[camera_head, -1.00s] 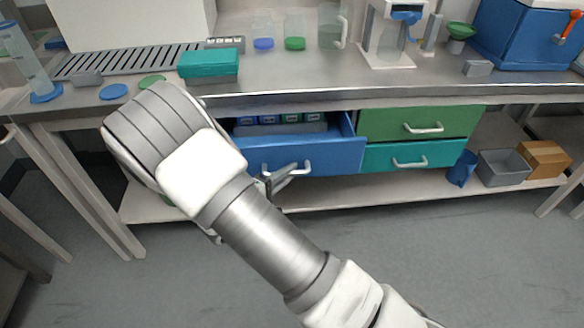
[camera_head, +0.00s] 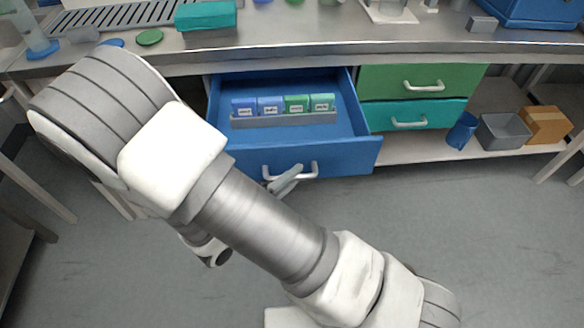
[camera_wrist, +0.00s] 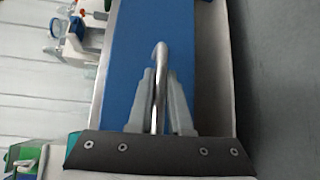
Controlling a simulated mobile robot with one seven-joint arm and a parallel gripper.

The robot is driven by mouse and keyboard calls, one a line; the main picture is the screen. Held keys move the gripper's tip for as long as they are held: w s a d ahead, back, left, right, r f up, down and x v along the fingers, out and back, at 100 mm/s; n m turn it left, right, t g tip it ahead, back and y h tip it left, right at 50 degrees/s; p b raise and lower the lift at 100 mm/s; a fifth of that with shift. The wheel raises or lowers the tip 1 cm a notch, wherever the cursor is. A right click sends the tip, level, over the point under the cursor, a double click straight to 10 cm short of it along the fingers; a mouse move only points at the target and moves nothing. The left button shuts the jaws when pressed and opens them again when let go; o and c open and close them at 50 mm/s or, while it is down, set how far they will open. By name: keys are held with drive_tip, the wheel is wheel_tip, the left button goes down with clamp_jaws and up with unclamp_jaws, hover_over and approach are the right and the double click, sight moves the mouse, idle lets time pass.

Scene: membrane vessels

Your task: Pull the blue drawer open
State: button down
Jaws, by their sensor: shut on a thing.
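The blue drawer (camera_head: 340,158) is pulled well out from under the bench in the head view, its inside showing from above. Its front panel (camera_wrist: 150,40) and silver bar handle (camera_wrist: 158,90) fill the middle of the wrist view. My gripper (camera_wrist: 160,85) is shut on the handle, one grey finger on each side of it. In the head view my gripper (camera_head: 283,180) is at the left part of the handle (camera_head: 300,172), partly hidden by my arm.
In the drawer a grey rack (camera_head: 285,120) holds several blue and green labelled boxes. A green drawer (camera_head: 400,75) and a teal drawer (camera_head: 430,118) to the right are closed. A blue cup (camera_head: 462,130), grey bin (camera_head: 500,135) and cardboard box (camera_head: 545,125) stand on the lower shelf. The floor in front is clear.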

drive_tip(key=shift+s, duration=0.2)
drive_tip(key=c, duration=0.9)
unclamp_jaws()
drive_tip(key=shift+o, duration=0.2)
drive_tip(key=p+v, duration=0.3)
drive_tip(key=v, duration=1.4)
drive_tip(key=shift+a, duration=0.25)
